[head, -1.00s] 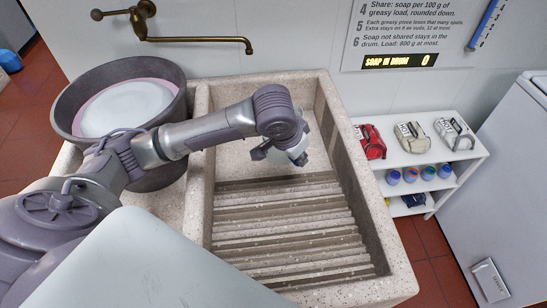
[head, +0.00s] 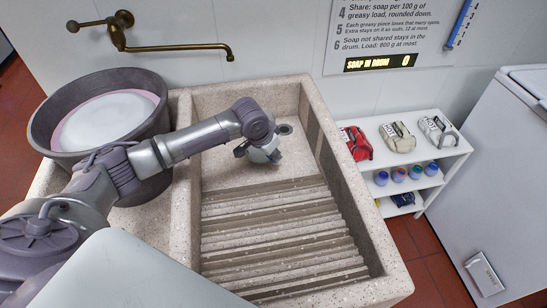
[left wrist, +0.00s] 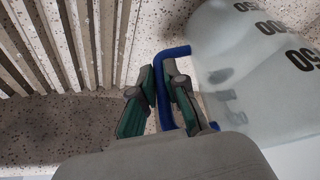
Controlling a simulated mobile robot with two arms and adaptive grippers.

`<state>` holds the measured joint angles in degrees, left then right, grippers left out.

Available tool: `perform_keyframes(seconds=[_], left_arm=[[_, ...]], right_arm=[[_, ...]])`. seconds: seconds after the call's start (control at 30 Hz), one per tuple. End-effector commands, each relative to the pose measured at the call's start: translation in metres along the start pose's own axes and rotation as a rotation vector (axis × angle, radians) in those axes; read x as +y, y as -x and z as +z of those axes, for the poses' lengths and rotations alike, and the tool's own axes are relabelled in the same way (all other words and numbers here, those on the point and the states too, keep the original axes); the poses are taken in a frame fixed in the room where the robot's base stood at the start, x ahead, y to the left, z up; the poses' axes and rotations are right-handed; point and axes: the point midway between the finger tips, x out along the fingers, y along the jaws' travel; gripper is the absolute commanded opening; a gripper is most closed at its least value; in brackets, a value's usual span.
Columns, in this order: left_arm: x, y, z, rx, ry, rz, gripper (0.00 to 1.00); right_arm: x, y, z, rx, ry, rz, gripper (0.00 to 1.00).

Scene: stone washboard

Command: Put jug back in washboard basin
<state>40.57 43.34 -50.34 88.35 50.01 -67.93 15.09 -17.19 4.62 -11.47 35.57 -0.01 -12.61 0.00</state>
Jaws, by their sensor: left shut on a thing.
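My left gripper (head: 262,153) reaches over the left rim and hangs in the stone washboard basin (head: 291,92), above the smooth floor behind the ridges. In the left wrist view its dark green fingers (left wrist: 162,85) are shut on the blue handle of the jug (left wrist: 255,75). The jug is translucent with dark measure numbers and lies to the right of the fingers. The washboard ridges (left wrist: 70,40) show on the left there. In the head view I cannot clearly make out the jug. I cannot tell whether it touches the basin floor. My right gripper is not in view.
A dark round tub (head: 50,110) with pale contents stands left of the basin. A brass tap (head: 175,47) is on the wall behind. A drain hole (head: 285,129) is in the basin floor. A white shelf (head: 440,152) with bags and bottles stands at the right, beside a white appliance (head: 500,170).

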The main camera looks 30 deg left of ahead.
Motion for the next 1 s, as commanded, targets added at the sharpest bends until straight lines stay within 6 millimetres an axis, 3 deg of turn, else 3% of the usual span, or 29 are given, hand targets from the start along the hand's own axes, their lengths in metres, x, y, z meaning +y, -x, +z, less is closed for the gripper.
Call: perform_keyframes(seconds=[0.13, 0.5, 0.53, 0.67, 1.0], left_arm=[[0.001, -0.015, 0.006, 0.002, 0.000, 0.000, 0.00], [0.001, -0.019, 0.008, 0.002, -0.001, 0.000, 0.00], [0.001, -0.020, 0.008, 0.001, -0.001, 0.000, 0.14], [0.001, -0.019, 0.008, 0.001, -0.001, -0.001, 0.35], [0.000, -0.017, 0.007, 0.003, -0.001, -0.001, 0.37]], right_arm=[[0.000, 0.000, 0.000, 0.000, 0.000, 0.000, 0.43], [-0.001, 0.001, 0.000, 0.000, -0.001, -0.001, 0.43], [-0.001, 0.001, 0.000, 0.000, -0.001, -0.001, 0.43], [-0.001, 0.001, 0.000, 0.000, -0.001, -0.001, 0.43], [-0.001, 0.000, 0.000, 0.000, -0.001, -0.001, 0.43]])
